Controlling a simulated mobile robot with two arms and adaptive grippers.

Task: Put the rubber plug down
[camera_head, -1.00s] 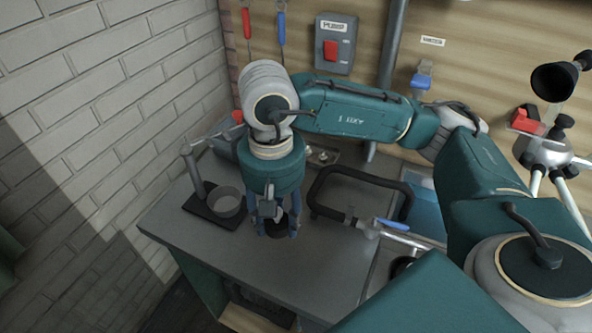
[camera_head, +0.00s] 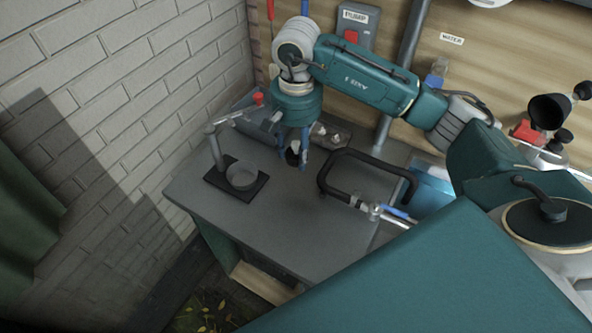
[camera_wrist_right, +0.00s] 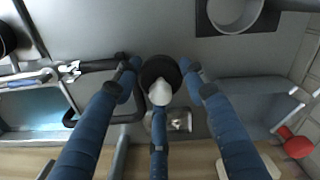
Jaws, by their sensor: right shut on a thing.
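The rubber plug is a dark round piece with a pale knob. My right gripper (camera_head: 293,159) is shut on the rubber plug (camera_head: 291,156), over the back part of the grey bench (camera_head: 260,235). In the right wrist view the plug (camera_wrist_right: 152,70) sits between the blue fingers, its pale knob facing the camera. Whether its underside touches the bench cannot be told. My left gripper is not in view.
A round metal cup (camera_head: 242,178) on a dark base stands to the left. Small metal fittings (camera_head: 333,137) stand behind. The bench's front is clear.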

